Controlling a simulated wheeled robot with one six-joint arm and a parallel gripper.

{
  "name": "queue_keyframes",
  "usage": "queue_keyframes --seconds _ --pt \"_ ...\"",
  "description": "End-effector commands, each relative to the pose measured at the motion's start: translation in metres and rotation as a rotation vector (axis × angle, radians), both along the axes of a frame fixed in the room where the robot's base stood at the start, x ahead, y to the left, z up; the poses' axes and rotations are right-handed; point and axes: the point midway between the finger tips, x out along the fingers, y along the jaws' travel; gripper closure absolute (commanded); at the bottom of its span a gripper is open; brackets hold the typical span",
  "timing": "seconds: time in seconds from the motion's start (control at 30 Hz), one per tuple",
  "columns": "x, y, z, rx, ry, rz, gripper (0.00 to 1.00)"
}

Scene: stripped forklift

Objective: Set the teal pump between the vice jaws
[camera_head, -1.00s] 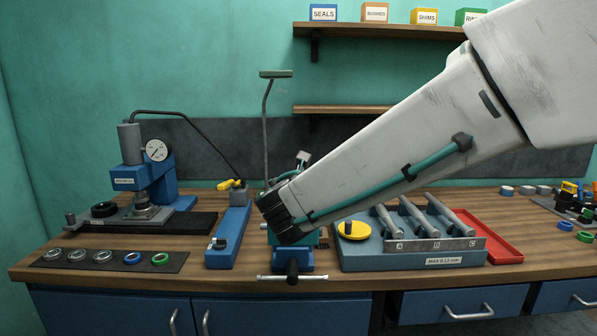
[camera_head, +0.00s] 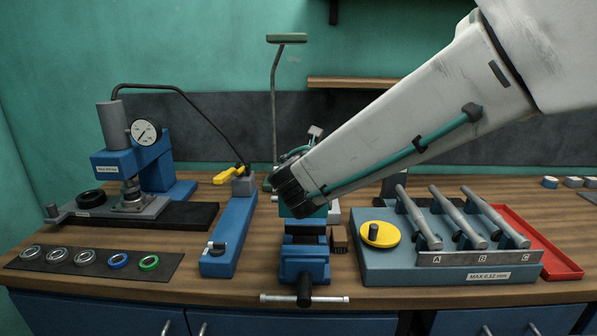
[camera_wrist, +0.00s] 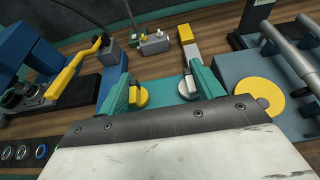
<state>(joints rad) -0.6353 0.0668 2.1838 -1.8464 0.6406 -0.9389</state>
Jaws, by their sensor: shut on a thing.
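The teal pump (camera_head: 318,213) is mostly hidden behind the dark end of my arm in the head view; a teal part shows just below it. My gripper (camera_wrist: 167,93) is shut on the pump, whose teal body (camera_wrist: 168,86) shows between the fingers in the wrist view. The blue vice (camera_head: 304,262) stands at the bench front with its bar handle toward me. The pump is over or at the vice's upper part. My arm hides the jaws, so I cannot tell whether the pump sits between them.
A blue tool with a yellow lever (camera_head: 228,235) stands left of the vice. A blue fixture with a yellow disc (camera_head: 380,234) and grey rods is close on the right. A blue press with a gauge (camera_head: 145,133) is at the left. A ring mat (camera_head: 95,263) lies in front of it.

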Motion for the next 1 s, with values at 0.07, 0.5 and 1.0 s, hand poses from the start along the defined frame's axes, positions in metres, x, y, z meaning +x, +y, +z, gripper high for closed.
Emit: queue_keyframes --seconds 0.07,0.5,1.0 --pt "0.001 -0.004 -0.006 -0.001 -0.001 -0.005 1.00" --pt "0.002 -0.004 -0.040 0.000 -0.002 -0.005 1.00" --pt "0.001 -0.001 -0.048 0.001 -0.004 -0.002 1.00"
